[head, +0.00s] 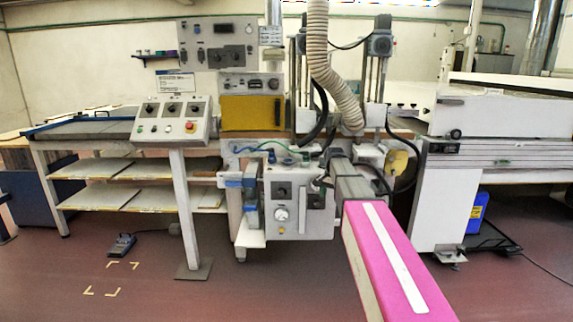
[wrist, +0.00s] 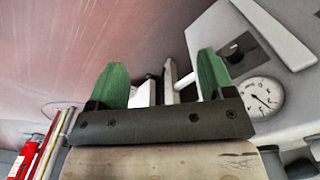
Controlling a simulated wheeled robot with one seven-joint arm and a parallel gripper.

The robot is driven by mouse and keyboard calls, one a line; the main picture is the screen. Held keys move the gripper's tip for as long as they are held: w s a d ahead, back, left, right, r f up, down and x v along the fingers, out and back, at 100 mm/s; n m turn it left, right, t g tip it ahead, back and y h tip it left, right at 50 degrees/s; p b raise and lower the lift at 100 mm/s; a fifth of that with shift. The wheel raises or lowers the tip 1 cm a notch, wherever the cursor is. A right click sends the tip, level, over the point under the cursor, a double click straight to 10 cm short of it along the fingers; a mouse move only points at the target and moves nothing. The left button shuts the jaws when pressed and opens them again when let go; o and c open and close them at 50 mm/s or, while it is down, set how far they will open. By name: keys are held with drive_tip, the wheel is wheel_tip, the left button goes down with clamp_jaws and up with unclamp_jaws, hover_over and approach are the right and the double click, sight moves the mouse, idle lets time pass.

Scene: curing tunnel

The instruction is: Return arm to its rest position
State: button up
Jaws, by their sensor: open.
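My gripper (wrist: 162,80) shows in the wrist view, with two green fingers standing apart on a dark bar. It is open, and nothing is held between the fingers. Light grey and white bars show behind the gap; I cannot tell how far off they are. I cannot make out the gripper in the head view. In the wrist view a round dial gauge (wrist: 262,97) on a grey panel is just right of the right finger. A similar dial (head: 281,214) shows on the front of the grey control box (head: 312,224) in the head view.
A sloped button panel (head: 172,121) stands on a post at left. A shelved table (head: 110,170) is behind it. A ribbed hose (head: 319,50) hangs above the machine. A long white housing (head: 500,117) fills the right. A foot pedal (head: 121,245) lies on the open red floor (head: 220,295).

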drive_tip(key=s+f+n, duration=0.4)
drive_tip(key=s+f, duration=0.6)
drive_tip(key=s, duration=0.4)
drive_tip(key=s+f+n, duration=0.3)
drive_tip(key=s+f, duration=0.7)
drive_tip(key=s, duration=0.4)
drive_tip(key=shift+f+n, duration=0.3)
drive_tip(key=shift+n, duration=0.1)
